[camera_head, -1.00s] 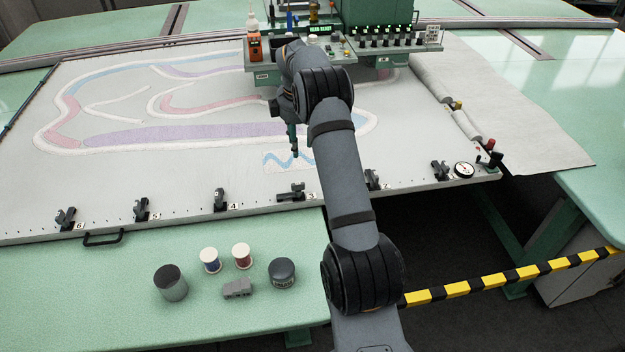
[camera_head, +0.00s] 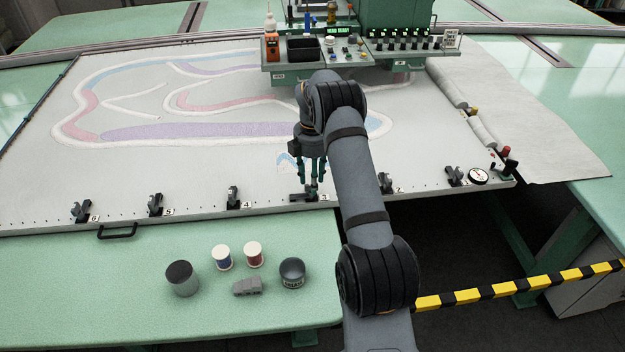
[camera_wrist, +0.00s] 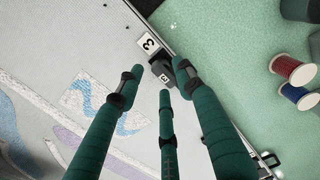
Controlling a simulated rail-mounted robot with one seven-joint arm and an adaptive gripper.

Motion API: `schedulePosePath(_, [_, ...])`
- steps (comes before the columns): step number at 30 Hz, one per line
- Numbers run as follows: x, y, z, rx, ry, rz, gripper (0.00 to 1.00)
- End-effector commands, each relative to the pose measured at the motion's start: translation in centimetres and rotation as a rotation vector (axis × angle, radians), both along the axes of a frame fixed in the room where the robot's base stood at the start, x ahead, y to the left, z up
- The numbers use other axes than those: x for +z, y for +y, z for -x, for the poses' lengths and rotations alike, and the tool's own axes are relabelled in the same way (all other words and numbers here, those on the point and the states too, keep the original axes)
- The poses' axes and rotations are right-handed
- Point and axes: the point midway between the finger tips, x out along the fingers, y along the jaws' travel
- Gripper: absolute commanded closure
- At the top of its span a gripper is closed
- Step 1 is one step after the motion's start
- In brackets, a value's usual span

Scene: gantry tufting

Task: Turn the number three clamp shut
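The number three clamp (camera_head: 302,196) is a dark clamp on the frame's front edge, beside a white "3" label. Its low, flat-lying shape differs from the upright clamps along the edge. In the wrist view the clamp (camera_wrist: 162,70) shows as a dark block with a small "3" tag, just beyond my fingertips. My gripper (camera_head: 315,185) points down, right over the clamp. In the wrist view my gripper (camera_wrist: 157,85) has its green fingers spread apart, with nothing held between them. The right fingertip overlaps the clamp in the picture; I cannot tell whether they touch.
Clamp four (camera_head: 233,197) and clamp two (camera_head: 385,183) stand either side. A black handle (camera_head: 117,231) is on the frame's front. Thread spools (camera_head: 222,257), a dark cup (camera_head: 182,278), a grey block (camera_head: 247,286) and a round tin (camera_head: 292,272) sit on the green table.

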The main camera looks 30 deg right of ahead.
Motion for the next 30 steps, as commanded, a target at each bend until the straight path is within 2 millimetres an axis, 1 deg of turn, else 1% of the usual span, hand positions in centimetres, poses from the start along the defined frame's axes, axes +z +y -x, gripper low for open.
schedulePosePath(4, [-0.85, 0.00, -0.03, -0.001, 0.000, -0.001, 0.64])
schedulePosePath(12, [-0.98, -0.04, -0.10, -0.001, -0.001, -0.001, 0.64])
schedulePosePath(30, [-0.95, -0.03, -0.09, -0.001, -0.001, -0.001, 0.99])
